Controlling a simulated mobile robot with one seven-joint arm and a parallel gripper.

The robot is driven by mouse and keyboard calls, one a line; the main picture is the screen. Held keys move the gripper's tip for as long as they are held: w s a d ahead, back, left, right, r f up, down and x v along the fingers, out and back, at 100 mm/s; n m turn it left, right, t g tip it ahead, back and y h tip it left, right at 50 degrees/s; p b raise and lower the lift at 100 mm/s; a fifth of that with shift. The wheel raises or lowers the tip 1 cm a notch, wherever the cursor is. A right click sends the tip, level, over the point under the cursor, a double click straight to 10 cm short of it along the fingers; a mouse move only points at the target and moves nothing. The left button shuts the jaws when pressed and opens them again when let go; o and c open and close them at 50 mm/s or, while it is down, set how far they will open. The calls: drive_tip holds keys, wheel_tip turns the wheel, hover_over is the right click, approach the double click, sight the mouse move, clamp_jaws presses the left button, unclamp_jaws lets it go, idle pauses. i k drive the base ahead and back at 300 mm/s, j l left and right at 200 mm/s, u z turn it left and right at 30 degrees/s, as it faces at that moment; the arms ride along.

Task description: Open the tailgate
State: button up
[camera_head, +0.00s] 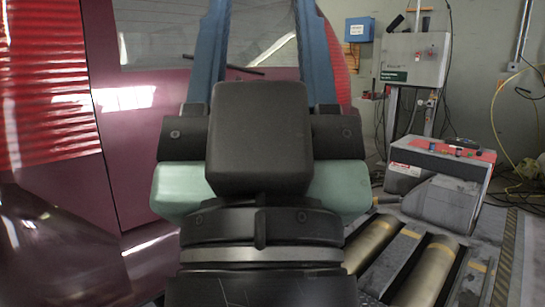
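The maroon car's tailgate (135,145) fills the left and middle of the view, with its rear window (160,40) and a dark wiper (225,66) above. A thin seam runs between it and the ribbed red tail light (45,90), and the panel looks closed. My gripper (261,45) is in front of the tailgate, seen from behind, with two blue fingers spread wide apart. The window shows between them. Their tips run to or past the top edge, so contact with the car cannot be told. My black hand and wrist hide the tailgate's middle and any handle there.
Floor rollers (427,272) lie at the lower right. Behind them stand a grey machine with a red top (442,180) and a grey cabinet (413,62) on a stand. A blue box (359,30) hangs on the wall. A yellow hose (497,130) hangs at the far right.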

sight(140, 56)
drive_tip(key=i+l+u, duration=0.1)
drive_tip(key=l, duration=0.3)
drive_tip(key=i+l, duration=0.2)
drive_tip(key=l, duration=0.2)
drive_tip(key=i+l+u, duration=0.15)
drive_tip(key=l, duration=0.25)
drive_tip(key=i+l, duration=0.15)
drive_tip(key=l, duration=0.25)
drive_tip(key=i+l+u, duration=0.15)
drive_tip(key=l, duration=0.3)
drive_tip(key=i+l+u, duration=0.25)
drive_tip(key=i+l, duration=0.25)
drive_tip(key=i, duration=0.3)
drive_tip(key=i+l+u, duration=0.25)
drive_tip(key=i+l, duration=0.45)
drive_tip(key=i, duration=0.45)
